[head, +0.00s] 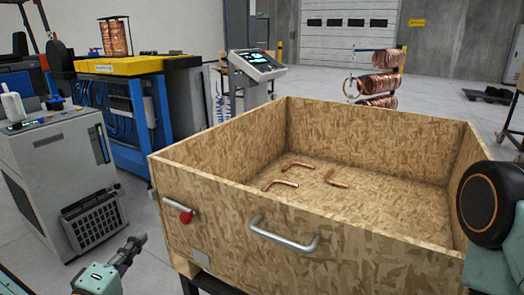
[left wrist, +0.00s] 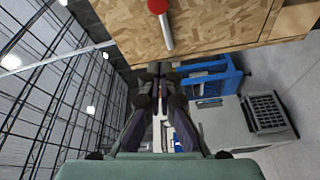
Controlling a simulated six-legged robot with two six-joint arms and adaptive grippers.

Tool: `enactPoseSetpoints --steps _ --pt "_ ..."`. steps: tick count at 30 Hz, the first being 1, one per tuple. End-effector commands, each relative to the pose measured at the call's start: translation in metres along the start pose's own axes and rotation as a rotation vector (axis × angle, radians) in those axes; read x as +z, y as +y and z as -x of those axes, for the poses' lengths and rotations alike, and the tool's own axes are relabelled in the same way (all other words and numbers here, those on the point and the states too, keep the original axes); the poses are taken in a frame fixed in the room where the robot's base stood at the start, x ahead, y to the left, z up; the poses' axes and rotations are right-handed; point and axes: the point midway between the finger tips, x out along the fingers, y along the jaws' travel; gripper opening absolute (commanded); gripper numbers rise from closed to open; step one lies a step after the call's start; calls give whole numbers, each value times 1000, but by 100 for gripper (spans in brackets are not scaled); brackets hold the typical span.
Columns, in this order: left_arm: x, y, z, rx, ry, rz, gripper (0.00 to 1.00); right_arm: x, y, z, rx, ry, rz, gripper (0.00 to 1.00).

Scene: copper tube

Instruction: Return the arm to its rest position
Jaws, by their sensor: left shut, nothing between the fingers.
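My left gripper (head: 138,240) is low at the left of the head view, in front of and to the left of the wooden crate (head: 215,212). It is shut and empty. In the left wrist view my left gripper (left wrist: 160,72) shows its dark fingers together, with nothing between them. Several bent copper tubes (head: 286,183) lie on the crate's floor, apart from the gripper. My right gripper is out of view; a dark round joint of my right arm shows at the right edge.
The crate has a metal handle (head: 284,238) and a red-knobbed handle (head: 184,214) on its front. A grey machine (head: 62,165) stands at the left, before a blue-framed bench (head: 140,85). Copper coils (head: 378,84) hang on a rack behind. Grey floor lies left of the crate.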

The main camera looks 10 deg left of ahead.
Motion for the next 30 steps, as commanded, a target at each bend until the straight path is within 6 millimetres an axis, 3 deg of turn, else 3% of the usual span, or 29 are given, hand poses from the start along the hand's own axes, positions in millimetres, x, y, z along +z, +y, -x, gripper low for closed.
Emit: enactPoseSetpoints --steps 5,8,14,17,21,27,30 --pt "11 -36 5 -169 -53 -154 0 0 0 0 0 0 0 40" --pt "28 -62 13 -302 -133 -257 0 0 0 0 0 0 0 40" --pt "74 -119 54 -577 -388 -462 0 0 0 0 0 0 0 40" --pt "97 -144 87 -708 -544 -560 0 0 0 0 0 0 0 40" --pt "126 -174 148 -886 -794 -691 0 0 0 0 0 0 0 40" --pt "147 -196 234 -1081 -1093 -830 0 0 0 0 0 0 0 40" --pt "152 -200 261 -1134 -1178 -878 0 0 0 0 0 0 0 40"
